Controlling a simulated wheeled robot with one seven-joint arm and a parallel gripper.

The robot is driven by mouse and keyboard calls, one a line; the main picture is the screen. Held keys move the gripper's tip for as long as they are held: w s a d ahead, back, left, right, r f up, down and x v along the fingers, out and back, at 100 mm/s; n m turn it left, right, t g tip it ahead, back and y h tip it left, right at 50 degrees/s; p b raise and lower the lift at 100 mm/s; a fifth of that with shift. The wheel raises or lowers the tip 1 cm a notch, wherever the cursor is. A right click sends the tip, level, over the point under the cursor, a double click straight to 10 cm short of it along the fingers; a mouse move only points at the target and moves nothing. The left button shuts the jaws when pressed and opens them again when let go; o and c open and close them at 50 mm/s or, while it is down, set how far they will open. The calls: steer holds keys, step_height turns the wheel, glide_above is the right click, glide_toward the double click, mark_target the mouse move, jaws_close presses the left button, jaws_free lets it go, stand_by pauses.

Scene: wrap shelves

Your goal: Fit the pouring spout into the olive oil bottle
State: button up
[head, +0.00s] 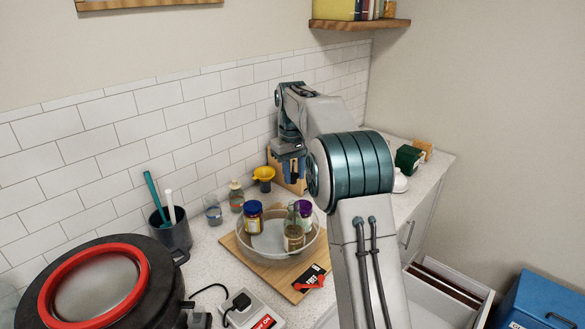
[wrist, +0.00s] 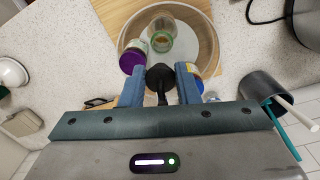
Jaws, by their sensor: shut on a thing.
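A greenish clear glass bottle (head: 293,232), seemingly the olive oil bottle, stands in a round clear bowl (head: 268,259). In the wrist view the bottle (wrist: 160,42) is beyond my fingertips, near the top. My gripper (wrist: 161,76) is shut on a black rounded piece (wrist: 160,77), seemingly the pouring spout, held between its blue fingers. The held piece is apart from the bottle. In the head view my gripper (head: 288,152) is up near the tiled wall, behind the bowl. The piece it holds cannot be made out there.
A purple-lidded jar (head: 305,207) and a blue-lidded jar (head: 253,214) crowd the bottle in the bowl. The bowl sits on a wooden board (head: 232,247). A yellow funnel-like thing (head: 263,173), wooden block (head: 285,178), small bottle (head: 236,197) and glass (head: 212,212) stand behind. A utensil holder (head: 175,233) is left.

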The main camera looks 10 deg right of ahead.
steer(key=shift+s+r, duration=0.1)
steer(key=shift+s, duration=0.1)
steer(key=shift+d, duration=0.1)
steer(key=shift+s+f+b, duration=0.1)
steer(key=shift+f+b, duration=0.2)
steer(key=shift+f, duration=0.25)
step_height(320, 180, down, 5)
steer(key=b, duration=0.3)
steer(key=shift+r+p, duration=0.1)
steer(key=shift+p, duration=0.6)
stand_by(1.2)
steer(key=shift+f+b, duration=0.7)
steer(key=shift+f, duration=0.35)
steer(key=o, duration=1)
